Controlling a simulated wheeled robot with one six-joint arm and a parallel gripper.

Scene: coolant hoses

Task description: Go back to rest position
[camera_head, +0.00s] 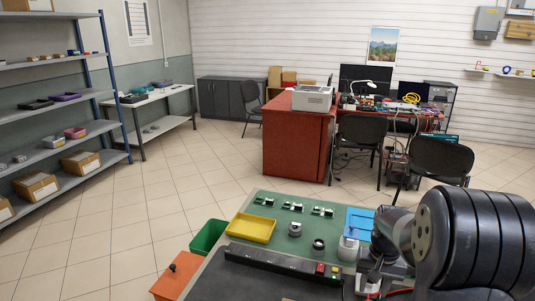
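My arm stands at the lower right, with a large black ribbed joint close to the camera and a grey link beyond it. My gripper (374,278) appears low at the end of this arm, over the right part of the green-topped workbench (262,210). Its fingers are too small and partly hidden, so I cannot tell whether they are open or hold anything. On the bench are a yellow tray (251,228), a blue tray (359,222), several small metal fittings (292,206), a dark round part (318,245) and a white container (348,248).
A black strip with a red switch (320,268) crosses the bench's near part. A green bin (208,237) and an orange box (177,274) stand at its left. Beyond are a red desk (293,145), chairs (440,160) and shelves (62,100). The tiled floor at left is clear.

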